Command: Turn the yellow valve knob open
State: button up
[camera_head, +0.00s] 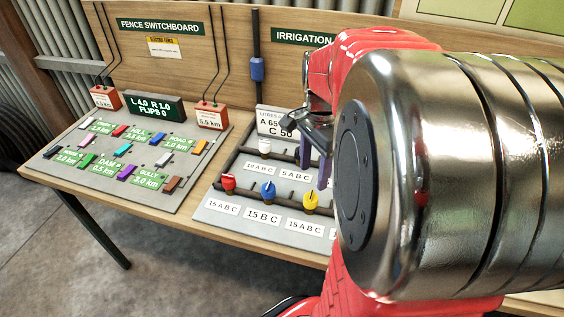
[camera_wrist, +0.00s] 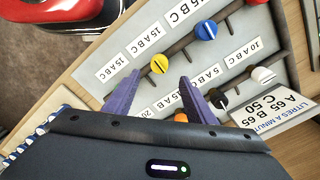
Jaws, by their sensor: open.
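The yellow valve knob (camera_head: 310,201) sits on the lower pipe of the grey irrigation board, right of a blue knob. It also shows in the wrist view (camera_wrist: 159,64), with a pale pointer line across its face. My gripper (camera_head: 315,165) is open, with purple fingers above the board. In the wrist view the fingers (camera_wrist: 158,92) point toward the yellow knob, which lies beyond their tips and roughly between them. Nothing is between the fingers except the board below. My arm hides the board's right side in the head view.
A blue knob (camera_head: 268,190), a red knob (camera_head: 228,182) and a white knob (camera_head: 264,146) share the board with pipes and labels. The fence switchboard (camera_head: 120,155) lies to the left.

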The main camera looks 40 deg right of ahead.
aim_at(311, 194)
notch_tip(311, 194, down, 9)
jog(key=shift+f, duration=0.2)
dwell(0.4)
jog(key=c, duration=1)
jog(key=shift+d, duration=0.2)
jog(key=shift+c, duration=0.2)
jog(key=shift+a, duration=0.15)
